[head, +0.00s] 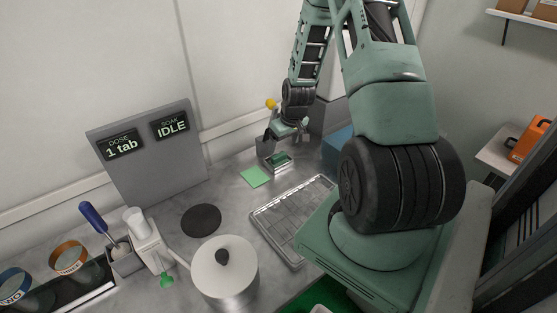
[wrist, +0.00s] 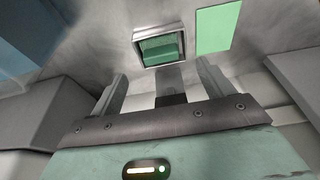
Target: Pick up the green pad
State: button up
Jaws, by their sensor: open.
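A flat light-green square (head: 256,177) lies on the grey metal counter; it also shows at the upper right of the wrist view (wrist: 218,28). Just beside it is a small open metal holder (head: 264,161) with a darker green block (head: 278,160) in it. In the wrist view the green block (wrist: 160,48) sits inside the holder's rim, beyond the fingertips. I cannot tell for sure which of the two green things is the pad. My gripper (wrist: 163,82) is open and empty. In the head view my gripper (head: 287,135) hangs above the holder, apart from it.
A wire rack tray (head: 292,218) lies in front. A black disc (head: 201,220), a lidded pot (head: 224,270) and a display panel (head: 150,150) reading "1 tab" and "IDLE" stand left. A blue box (head: 338,150) stands right of the holder. The wall is close behind.

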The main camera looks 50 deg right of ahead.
aim_at(279, 155)
jog(key=shift+w+p+x, duration=0.2)
jog(key=shift+p+x, duration=0.25)
jog(key=shift+x, duration=1.2)
jog(key=shift+w+p+x, duration=0.15)
jog(key=shift+p+x, duration=0.25)
jog(key=shift+x, duration=1.2)
jog(key=shift+d+r, duration=0.1)
jog(key=c, duration=1.1)
jog(key=shift+c, duration=0.2)
jog(key=shift+r, duration=0.1)
jog(key=shift+r+b, duration=0.4)
jog(key=shift+r, duration=0.35)
notch_tip(279, 155, up, 2)
jog(key=shift+r+b, duration=0.1)
jog(key=shift+b, duration=0.25)
jog(key=a+b, duration=0.1)
jog(key=a, duration=0.5)
jog(key=w+a+b, duration=0.1)
jog(key=a, duration=0.5)
jog(key=w+a+b, duration=0.1)
jog(key=a+b, duration=0.1)
jog(key=a, duration=0.3)
jog(key=shift+w+a, duration=0.2)
jog(key=shift+a, duration=0.2)
jog(key=shift+o, duration=0.7)
